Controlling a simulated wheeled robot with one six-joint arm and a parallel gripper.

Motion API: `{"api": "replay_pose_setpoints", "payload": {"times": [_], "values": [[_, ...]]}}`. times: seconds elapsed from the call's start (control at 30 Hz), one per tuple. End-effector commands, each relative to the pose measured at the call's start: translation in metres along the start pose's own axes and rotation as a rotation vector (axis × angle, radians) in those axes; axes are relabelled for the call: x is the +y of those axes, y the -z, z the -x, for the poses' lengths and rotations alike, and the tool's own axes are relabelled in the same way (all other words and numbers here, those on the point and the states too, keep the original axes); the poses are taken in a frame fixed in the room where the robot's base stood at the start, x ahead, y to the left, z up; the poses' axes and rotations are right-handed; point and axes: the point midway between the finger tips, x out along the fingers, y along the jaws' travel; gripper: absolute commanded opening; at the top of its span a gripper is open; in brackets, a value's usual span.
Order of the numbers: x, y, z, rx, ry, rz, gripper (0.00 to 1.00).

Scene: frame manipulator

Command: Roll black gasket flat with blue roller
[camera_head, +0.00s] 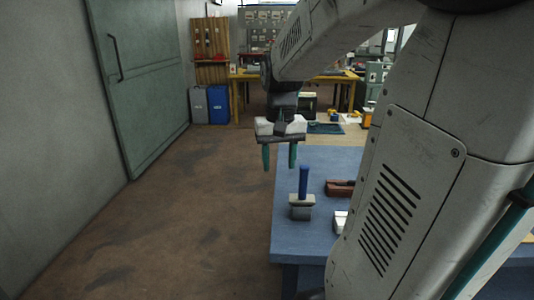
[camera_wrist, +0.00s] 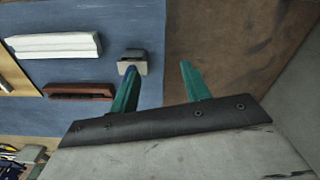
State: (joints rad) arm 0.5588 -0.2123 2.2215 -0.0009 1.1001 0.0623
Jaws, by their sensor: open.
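A blue upright handle (camera_head: 303,182), likely the blue roller's, stands in a grey block (camera_head: 302,207) near the left edge of the blue table. My gripper (camera_head: 279,157) is open and empty, with two teal fingers pointing down. In the head view it appears above and left of the handle. In the wrist view, the grey block (camera_wrist: 133,58) shows just beyond the left fingertip of my gripper (camera_wrist: 158,68), which partly overlaps the handle. I cannot make out the black gasket in either view.
The blue table (camera_head: 320,240) also holds a reddish-brown object (camera_head: 341,188) and a white block (camera_wrist: 53,46). A tan board (camera_wrist: 14,78) lies at the wrist view's left edge. Bare brown floor (camera_head: 190,220) is left of the table. Blue bin (camera_head: 218,104) stands farther back.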

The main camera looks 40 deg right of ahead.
Motion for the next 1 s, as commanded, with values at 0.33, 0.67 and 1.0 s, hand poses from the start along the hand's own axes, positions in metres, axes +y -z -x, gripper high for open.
{"api": "replay_pose_setpoints", "payload": {"times": [0.33,0.67,1.0], "values": [[0.088,0.065,-0.034,-0.033,-0.005,-0.239,0.47],[0.090,0.066,-0.060,-0.035,-0.005,-0.244,0.47],[0.090,0.064,-0.100,-0.034,-0.005,-0.243,0.47]]}}
